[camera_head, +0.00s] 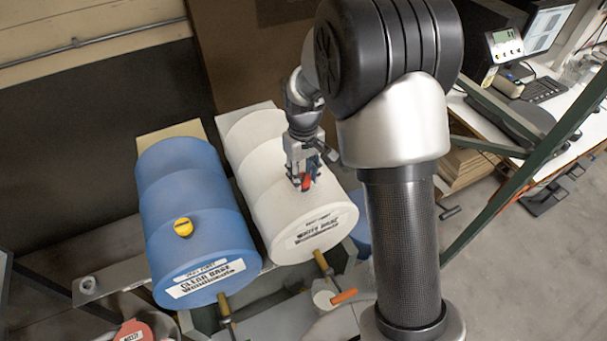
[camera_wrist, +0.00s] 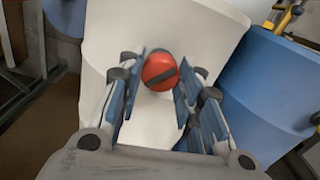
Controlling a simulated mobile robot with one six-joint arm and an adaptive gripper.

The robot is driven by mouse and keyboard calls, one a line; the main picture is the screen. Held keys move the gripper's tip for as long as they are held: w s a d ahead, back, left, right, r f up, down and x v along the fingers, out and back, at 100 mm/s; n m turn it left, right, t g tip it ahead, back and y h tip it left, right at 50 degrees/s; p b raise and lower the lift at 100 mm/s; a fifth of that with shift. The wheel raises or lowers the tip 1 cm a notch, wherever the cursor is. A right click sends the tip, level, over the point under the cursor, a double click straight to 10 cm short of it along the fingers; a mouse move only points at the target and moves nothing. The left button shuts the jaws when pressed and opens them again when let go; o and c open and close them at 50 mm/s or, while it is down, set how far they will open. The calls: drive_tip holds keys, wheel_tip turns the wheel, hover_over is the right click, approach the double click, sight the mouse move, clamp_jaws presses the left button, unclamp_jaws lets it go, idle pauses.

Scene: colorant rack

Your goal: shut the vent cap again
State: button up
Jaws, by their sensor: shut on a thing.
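The red vent cap (camera_head: 306,183) is on top of the white drum (camera_head: 262,140). In the wrist view the cap (camera_wrist: 160,70) is round, with a dark bar across its face. My gripper (camera_head: 303,176) reaches down to it from above. The fingers partly cover the cap in the head view. I cannot tell how far the cap is turned or seated.
A blue drum (camera_head: 185,215) with a yellow cap (camera_head: 183,227) lies left of the white one. Taps stick out at the drum fronts, and an orange handle (camera_head: 343,297) is near the front. A green rack post (camera_head: 530,185) and a bench (camera_head: 520,140) stand at the right.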

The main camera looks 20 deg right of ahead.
sight(304, 178)
drive_tip(key=m, duration=0.5)
drive_tip(key=shift+m, duration=0.3)
drive_tip(key=shift+m+b, duration=0.4)
drive_tip(key=shift+m, duration=1.8)
drive_tip(key=o, duration=1.1)
drive_tip(key=shift+r, duration=6.05)
